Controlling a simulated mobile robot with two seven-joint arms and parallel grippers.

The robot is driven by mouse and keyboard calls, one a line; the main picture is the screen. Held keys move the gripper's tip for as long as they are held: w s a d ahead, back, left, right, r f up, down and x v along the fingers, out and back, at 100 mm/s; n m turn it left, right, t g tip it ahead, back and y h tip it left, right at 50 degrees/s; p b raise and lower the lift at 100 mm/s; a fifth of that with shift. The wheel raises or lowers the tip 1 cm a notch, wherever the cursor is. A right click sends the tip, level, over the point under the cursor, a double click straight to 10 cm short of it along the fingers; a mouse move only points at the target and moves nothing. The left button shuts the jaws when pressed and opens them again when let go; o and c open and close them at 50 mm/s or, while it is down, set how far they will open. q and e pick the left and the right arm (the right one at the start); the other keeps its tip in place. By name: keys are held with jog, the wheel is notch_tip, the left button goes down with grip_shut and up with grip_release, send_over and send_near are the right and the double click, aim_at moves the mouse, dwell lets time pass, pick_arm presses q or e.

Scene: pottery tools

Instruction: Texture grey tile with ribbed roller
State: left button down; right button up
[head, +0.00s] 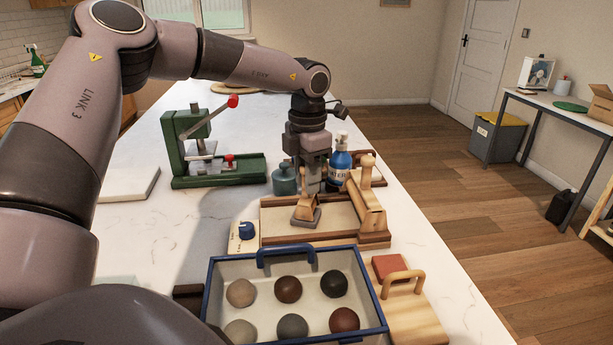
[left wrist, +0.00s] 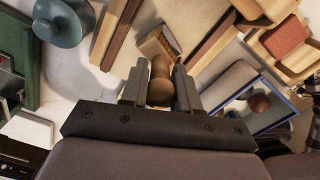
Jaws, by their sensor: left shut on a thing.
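My left gripper (head: 309,182) points down over a shallow wooden tray (head: 275,218) and is shut on the wooden handle of a small tool (head: 306,208). In the left wrist view the rounded brown handle (left wrist: 160,82) sits between the two fingers. A wooden block with a darker, ribbed-looking edge (left wrist: 159,42) shows beyond it. In the head view a grey piece (head: 306,222) shows at the tool's foot. I cannot tell whether it is the grey tile or the tool's own base, nor whether they touch. My right gripper is not in view.
A wooden block with a peg (head: 371,210) stands at the tray's right end. Behind are a blue water bottle (head: 340,160), a teal jar (head: 285,180) and a green lever press (head: 205,150). A blue-rimmed crate (head: 214,290) of clay balls is in front.

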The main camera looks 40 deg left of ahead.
pick_arm(q)
jog(key=shift+w+d+f, duration=0.15)
jog(key=shift+w+d, duration=0.05)
jog(key=shift+d, duration=0.25)
jog(key=shift+b, duration=0.35)
jog(key=shift+w+d, duration=0.1)
jog(key=shift+d, duration=0.05)
jog(key=shift+s+a, duration=0.3)
jog(key=shift+a, duration=0.2)
jog(key=shift+a+b, duration=0.15)
jog(key=shift+b, duration=0.15)
jog(key=shift+s+a, duration=0.3)
jog(key=shift+a, duration=0.1)
dwell(0.5)
